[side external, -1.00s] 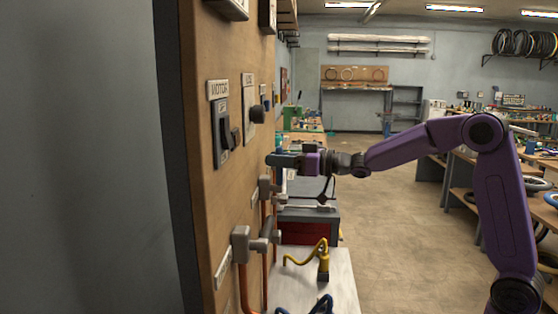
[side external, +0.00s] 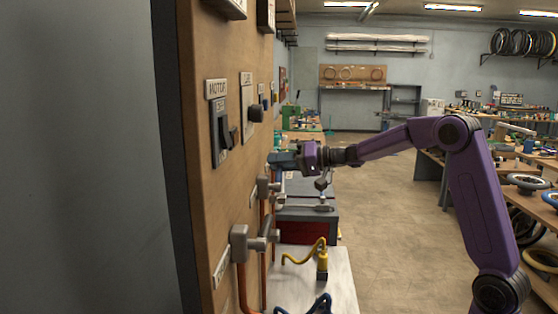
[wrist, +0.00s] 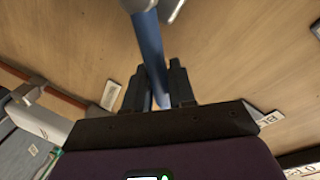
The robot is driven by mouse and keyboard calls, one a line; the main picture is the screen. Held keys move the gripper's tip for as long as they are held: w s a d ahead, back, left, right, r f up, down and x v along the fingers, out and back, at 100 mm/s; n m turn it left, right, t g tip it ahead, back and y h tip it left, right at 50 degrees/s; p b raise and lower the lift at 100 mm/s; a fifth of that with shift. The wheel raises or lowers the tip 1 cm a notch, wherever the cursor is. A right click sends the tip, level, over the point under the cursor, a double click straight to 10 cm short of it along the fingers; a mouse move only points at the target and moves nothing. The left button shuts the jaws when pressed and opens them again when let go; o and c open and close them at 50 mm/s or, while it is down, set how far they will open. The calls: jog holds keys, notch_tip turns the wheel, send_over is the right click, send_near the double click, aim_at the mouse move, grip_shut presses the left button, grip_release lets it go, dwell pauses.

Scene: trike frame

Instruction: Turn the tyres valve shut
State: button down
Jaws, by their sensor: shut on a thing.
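A blue lever handle (wrist: 149,45) crosses the wrist view from a grey fitting at the top edge down between my fingers. My gripper (wrist: 158,88) is shut on this handle, one dark finger on each side of it. In the side view my gripper (side external: 280,160) is close against the wooden wall panel (side external: 213,190), above two grey pipe fittings. The joint behind the handle is mostly hidden there. I cannot read a tyres label beside it.
Grey valve fittings (side external: 240,243) with orange pipes stick out below my gripper. A MOTOR switch (side external: 220,130) and a dark round knob (side external: 256,114) sit higher on the panel. A bench with a yellow hooked tool (side external: 321,262) stands below. The floor behind is open.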

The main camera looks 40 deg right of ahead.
jog(key=shift+w+d+f+m+g+y, duration=0.25)
jog(key=shift+f+m, duration=0.6)
jog(key=shift+m, duration=0.25)
jog(key=shift+w+d+f+m+g+y, duration=0.2)
jog(key=shift+f+m+g, duration=0.1)
jog(key=shift+f+m, duration=0.7)
jog(key=shift+w+d+f+m+g+y, duration=0.2)
jog(key=shift+f+m, duration=0.5)
jog(key=shift+m, duration=0.5)
jog(key=c, duration=1.1)
grip_release()
jog(key=v, duration=1.7)
jog(key=shift+s+d+r, duration=0.15)
jog(key=shift+d+r, duration=0.05)
